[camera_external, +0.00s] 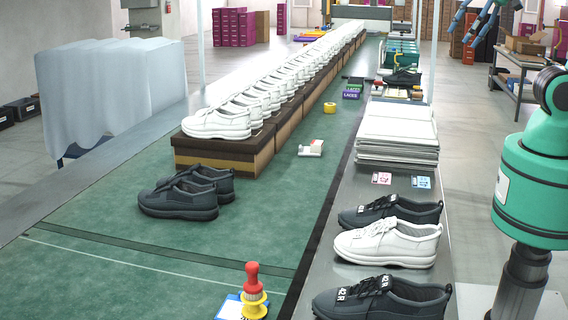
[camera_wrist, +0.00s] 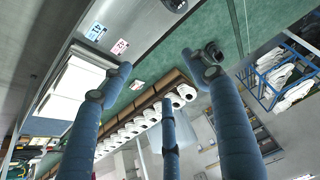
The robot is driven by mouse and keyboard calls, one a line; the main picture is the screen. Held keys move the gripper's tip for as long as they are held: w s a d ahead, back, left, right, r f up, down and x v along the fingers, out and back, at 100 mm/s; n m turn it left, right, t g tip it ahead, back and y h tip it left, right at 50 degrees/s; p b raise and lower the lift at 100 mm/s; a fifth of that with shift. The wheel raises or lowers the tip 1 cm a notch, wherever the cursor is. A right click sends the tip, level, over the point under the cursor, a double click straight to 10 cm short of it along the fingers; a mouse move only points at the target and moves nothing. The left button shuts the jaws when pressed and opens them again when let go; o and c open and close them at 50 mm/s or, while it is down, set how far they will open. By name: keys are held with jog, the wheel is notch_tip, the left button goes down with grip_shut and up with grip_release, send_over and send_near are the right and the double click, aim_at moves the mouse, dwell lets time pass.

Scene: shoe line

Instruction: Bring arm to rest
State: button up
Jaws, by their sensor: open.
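My gripper (camera_external: 474,24) is at the top right in the external view, raised high above the bench side, with its blue fingers spread apart. In the wrist view my gripper (camera_wrist: 160,78) shows three long blue fingers, spread wide with nothing between them. My teal arm rises at the right edge of the external view. The fingers touch no shoe or table. The joint between arm and gripper is outside the external picture.
A green conveyor (camera_external: 130,262) carries a dark shoe pair (camera_external: 186,193) and white shoes on boxes (camera_external: 220,158). Dark and white shoes (camera_external: 388,243) stand on the grey side counter beside a white stack (camera_external: 397,135). A red-handled stamp (camera_external: 252,280) is in front. A workbench (camera_external: 516,92) stands back right.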

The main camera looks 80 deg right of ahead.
jog(key=shift+f+b, duration=0.85)
jog(key=shift+f, duration=0.4)
dwell(0.3)
